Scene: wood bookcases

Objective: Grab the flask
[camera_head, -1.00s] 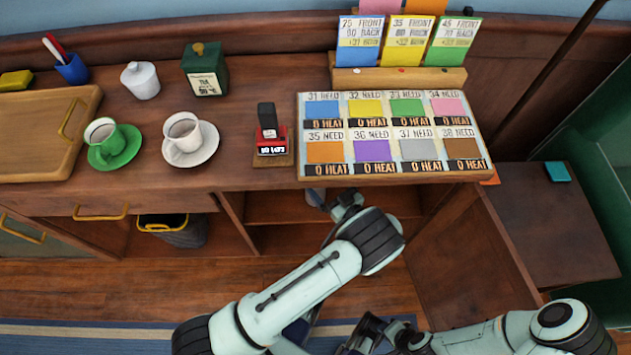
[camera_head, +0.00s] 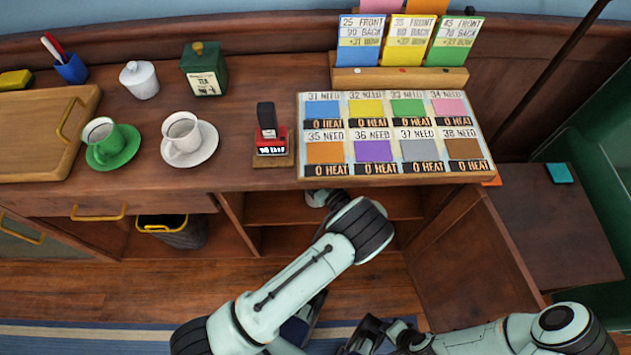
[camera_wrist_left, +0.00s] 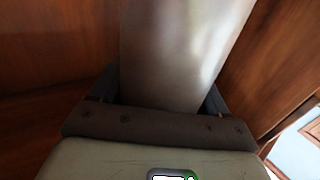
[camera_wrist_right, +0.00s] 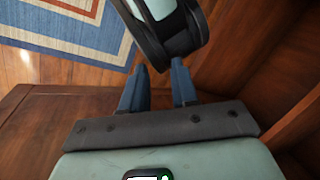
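The flask (camera_wrist_left: 180,50) shows in the left wrist view as a smooth grey-brown metallic body, tilted in the picture. Its ends are out of that view. My left gripper (camera_wrist_left: 163,88) has its fingers spread wide, one on each side of the flask. I see no clear gap, but cannot tell whether they press on it. In the head view my left arm reaches into the shelf under the counter, and the counter hides the fingers and flask. My right gripper (camera_wrist_right: 158,85) is open and empty, low at the front, near my left arm.
The wooden counter (camera_head: 240,110) overhangs the open shelf (camera_head: 275,207). A heat-card board (camera_head: 395,135), a stamp (camera_head: 270,135), a white cup (camera_head: 182,130) and a green cup (camera_head: 102,135) stand on it. Wooden shelf walls are close around my left gripper. A bin (camera_head: 182,234) stands left.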

